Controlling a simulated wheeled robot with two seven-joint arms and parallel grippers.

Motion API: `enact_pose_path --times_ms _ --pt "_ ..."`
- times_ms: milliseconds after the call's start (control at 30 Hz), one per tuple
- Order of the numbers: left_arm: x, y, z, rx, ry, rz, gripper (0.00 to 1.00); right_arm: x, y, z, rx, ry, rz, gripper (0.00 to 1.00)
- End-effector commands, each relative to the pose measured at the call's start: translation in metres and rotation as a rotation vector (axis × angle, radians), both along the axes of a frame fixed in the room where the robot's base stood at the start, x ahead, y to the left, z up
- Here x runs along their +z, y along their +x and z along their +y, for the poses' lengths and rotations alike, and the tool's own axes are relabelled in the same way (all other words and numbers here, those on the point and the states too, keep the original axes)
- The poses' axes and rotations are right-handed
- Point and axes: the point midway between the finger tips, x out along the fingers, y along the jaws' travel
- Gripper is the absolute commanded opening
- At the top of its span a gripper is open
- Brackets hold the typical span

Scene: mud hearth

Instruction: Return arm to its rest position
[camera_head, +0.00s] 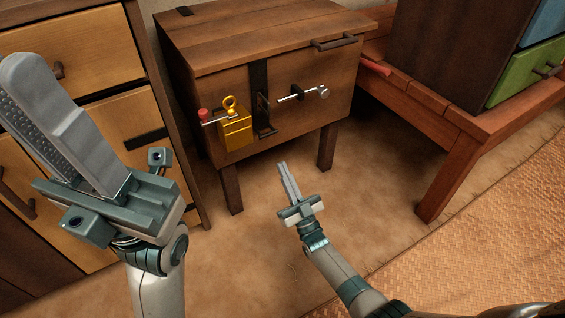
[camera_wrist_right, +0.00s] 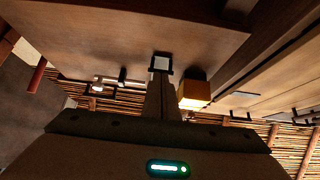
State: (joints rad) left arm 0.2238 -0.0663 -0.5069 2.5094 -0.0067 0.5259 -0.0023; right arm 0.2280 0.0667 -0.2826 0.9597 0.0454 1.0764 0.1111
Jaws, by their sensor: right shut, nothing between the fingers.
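My right gripper (camera_head: 283,166) is low over the floor in front of the wooden chest, with its fingers together and nothing between them. Its closed fingers also show at the middle of the right wrist view (camera_wrist_right: 161,66). The right arm comes in from the bottom right and is apart from the chest. My left gripper (camera_head: 22,72) is raised large and close at the left of the head view. Its fingers point up and left, and I cannot tell whether they are apart.
The wooden chest (camera_head: 285,95) has a yellow padlock (camera_head: 235,132), a dark hasp strap (camera_head: 261,100) and a metal bolt (camera_head: 303,94) on its front. A drawer cabinet (camera_head: 85,48) stands at left, a low wooden bench (camera_head: 455,125) at right. Floor before the chest is clear.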

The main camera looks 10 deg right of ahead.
Motion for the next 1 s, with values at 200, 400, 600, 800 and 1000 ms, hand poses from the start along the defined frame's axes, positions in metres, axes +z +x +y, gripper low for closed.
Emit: enact_pose_path --times_ms 200,400,600,800,1000 --pt "0.005 -0.004 -0.002 -0.015 -0.010 -0.018 0.22 -0.012 -0.003 -0.001 0.000 0.000 0.000 0.00" --pt "0.004 -0.004 -0.003 -0.016 -0.008 -0.017 0.22 -0.012 -0.003 -0.001 0.000 0.000 0.000 0.00" --pt "0.003 -0.003 -0.002 -0.011 -0.004 -0.014 0.22 -0.012 -0.003 -0.001 0.000 0.000 0.000 0.00" --pt "0.002 -0.001 -0.002 -0.005 0.003 -0.010 0.22 -0.010 -0.003 0.000 0.001 0.001 -0.003 0.00" --pt "0.002 0.000 0.000 0.000 0.001 -0.003 0.22 0.020 -0.007 0.009 0.012 0.012 -0.048 0.00"
